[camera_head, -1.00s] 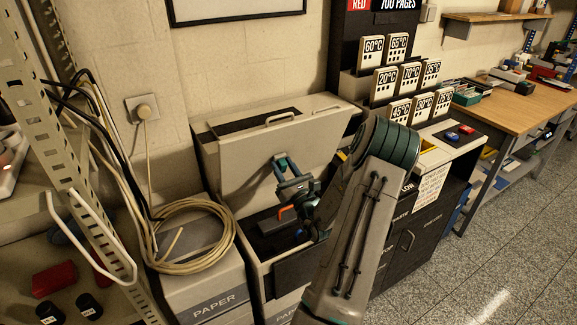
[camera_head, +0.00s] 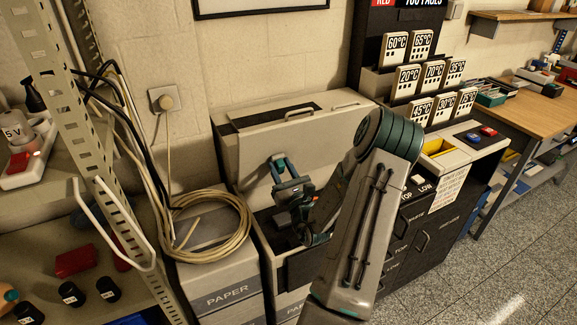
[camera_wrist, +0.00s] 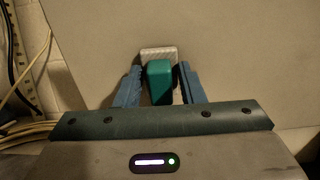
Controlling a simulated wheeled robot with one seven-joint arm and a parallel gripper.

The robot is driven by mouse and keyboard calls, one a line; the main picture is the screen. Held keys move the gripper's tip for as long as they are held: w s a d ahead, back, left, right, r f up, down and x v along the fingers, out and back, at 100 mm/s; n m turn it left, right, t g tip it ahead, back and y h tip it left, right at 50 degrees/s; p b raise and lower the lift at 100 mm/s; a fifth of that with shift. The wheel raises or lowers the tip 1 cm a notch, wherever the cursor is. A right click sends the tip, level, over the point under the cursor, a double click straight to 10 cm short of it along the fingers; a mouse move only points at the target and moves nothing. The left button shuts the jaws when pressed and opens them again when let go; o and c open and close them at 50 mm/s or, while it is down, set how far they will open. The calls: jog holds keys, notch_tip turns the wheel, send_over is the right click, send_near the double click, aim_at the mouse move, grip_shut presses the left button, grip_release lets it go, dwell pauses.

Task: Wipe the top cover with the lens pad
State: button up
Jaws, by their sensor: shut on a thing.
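The top cover (camera_head: 248,158) is a large light grey panel standing raised and tilted on the grey machine by the wall. It also fills most of the wrist view (camera_wrist: 230,50). My gripper (camera_head: 279,163) is in front of the cover's left-middle part. In the wrist view my gripper (camera_wrist: 158,78) has its two blue fingers shut on the lens pad (camera_wrist: 159,82), a green block with a pale ribbed pad at its far end. The pad's end appears against or very close to the cover; I cannot tell which.
A dark open bay (camera_head: 268,222) lies below the cover, partly hidden by my arm. Coiled beige cable (camera_head: 215,252) lies on the paper boxes to the left, beside a metal shelf post (camera_head: 75,120). Temperature-labelled blocks (camera_head: 408,80) stand at the right. The floor at right is clear.

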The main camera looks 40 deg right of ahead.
jog(key=shift+a, duration=0.15)
jog(key=shift+b+v, duration=0.5)
jog(key=shift+v, duration=2.55)
jog(key=b+v, duration=0.1)
jog(key=v, duration=0.2)
